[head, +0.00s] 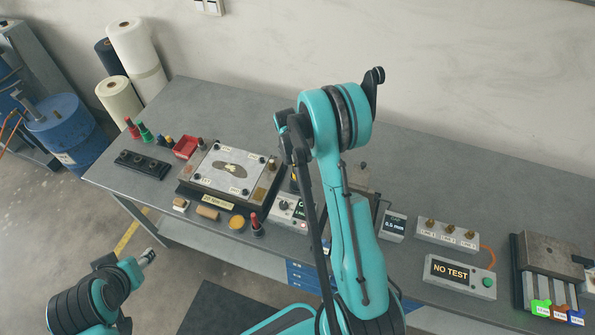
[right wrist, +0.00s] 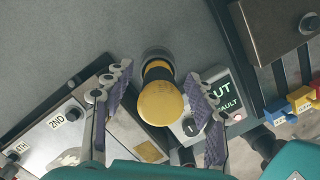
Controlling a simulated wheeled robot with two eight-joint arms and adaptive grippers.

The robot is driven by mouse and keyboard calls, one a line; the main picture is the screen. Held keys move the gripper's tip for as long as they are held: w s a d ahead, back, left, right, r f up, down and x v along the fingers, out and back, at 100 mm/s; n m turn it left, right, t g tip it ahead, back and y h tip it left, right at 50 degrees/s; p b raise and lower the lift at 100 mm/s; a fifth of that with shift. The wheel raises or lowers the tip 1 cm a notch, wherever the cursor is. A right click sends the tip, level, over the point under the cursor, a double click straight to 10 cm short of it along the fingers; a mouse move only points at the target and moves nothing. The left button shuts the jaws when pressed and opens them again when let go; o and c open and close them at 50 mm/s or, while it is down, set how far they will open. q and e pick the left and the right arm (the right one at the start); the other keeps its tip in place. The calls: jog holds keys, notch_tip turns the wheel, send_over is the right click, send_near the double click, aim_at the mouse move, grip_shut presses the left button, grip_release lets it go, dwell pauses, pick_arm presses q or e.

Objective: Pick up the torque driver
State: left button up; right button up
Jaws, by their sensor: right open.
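The torque driver (right wrist: 160,102) shows in the right wrist view with a yellow rounded head, a dark band and a round dark base behind it. It appears to stand upright. My right gripper (right wrist: 158,76) is open, with one finger on each side of the driver. Gaps show between the driver and both fingers.
A fixture plate (head: 207,185) on the grey bench (head: 420,150) lies left of the driver. A box with a lit display (right wrist: 221,98) is close on the driver's right. A red bin (head: 186,147), a NO TEST box (head: 458,275) and a rack with coloured tags (head: 548,255) stand further off.

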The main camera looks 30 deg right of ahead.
jog(key=shift+d+f, duration=0.1)
jog(key=shift+f, duration=0.7)
grip_shut()
notch_tip(320, 180, up, 10)
jog(key=shift+r+p, duration=0.1)
jog(key=shift+p, duration=0.25)
